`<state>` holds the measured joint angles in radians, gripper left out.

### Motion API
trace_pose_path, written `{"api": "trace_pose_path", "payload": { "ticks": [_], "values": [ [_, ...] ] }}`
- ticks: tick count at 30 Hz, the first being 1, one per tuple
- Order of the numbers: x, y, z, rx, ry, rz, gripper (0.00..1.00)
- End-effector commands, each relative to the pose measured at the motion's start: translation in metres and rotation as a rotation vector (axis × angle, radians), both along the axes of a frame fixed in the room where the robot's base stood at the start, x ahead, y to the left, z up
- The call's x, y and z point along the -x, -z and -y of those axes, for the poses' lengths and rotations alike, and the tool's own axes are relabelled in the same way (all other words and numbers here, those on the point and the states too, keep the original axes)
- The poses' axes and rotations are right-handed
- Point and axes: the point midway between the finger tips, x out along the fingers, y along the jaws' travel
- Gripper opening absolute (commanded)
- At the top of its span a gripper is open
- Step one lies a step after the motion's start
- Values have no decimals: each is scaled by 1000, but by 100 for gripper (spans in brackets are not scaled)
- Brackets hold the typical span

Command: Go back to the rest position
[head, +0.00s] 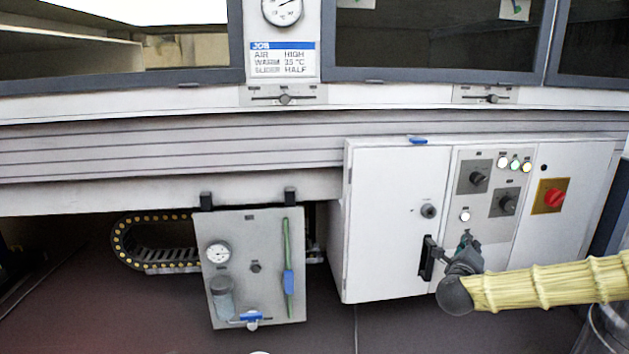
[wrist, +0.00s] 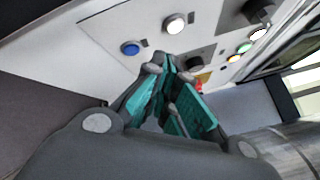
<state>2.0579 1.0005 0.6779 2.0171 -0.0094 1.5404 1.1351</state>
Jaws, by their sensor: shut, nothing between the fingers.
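My gripper (head: 467,240) is in front of the lower part of the grey control panel (head: 483,228) on the white cabinet, at the end of my yellow-sleeved arm. In the wrist view my gripper (wrist: 168,82) shows dark fingers with teal pads, shut and empty. The fingertips point toward the panel face. I cannot tell the exact gap between them and the panel.
A black door handle (head: 427,260) is just left of my gripper. A red knob (head: 554,197) and several lamps (head: 515,163) are on the panels. A grey plate with a gauge (head: 217,253) hangs at left. Dark floor (head: 390,330) lies below.

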Motion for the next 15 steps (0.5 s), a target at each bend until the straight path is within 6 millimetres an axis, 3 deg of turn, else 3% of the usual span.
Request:
{"api": "trace_pose_path", "payload": {
  "ticks": [3,8,15],
  "values": [
    [0,36,-54,95,-127,-145,0],
    [16,95,-123,242,-310,-350,0],
    [70,182,-207,472,-593,-633,0]
  ]
}}
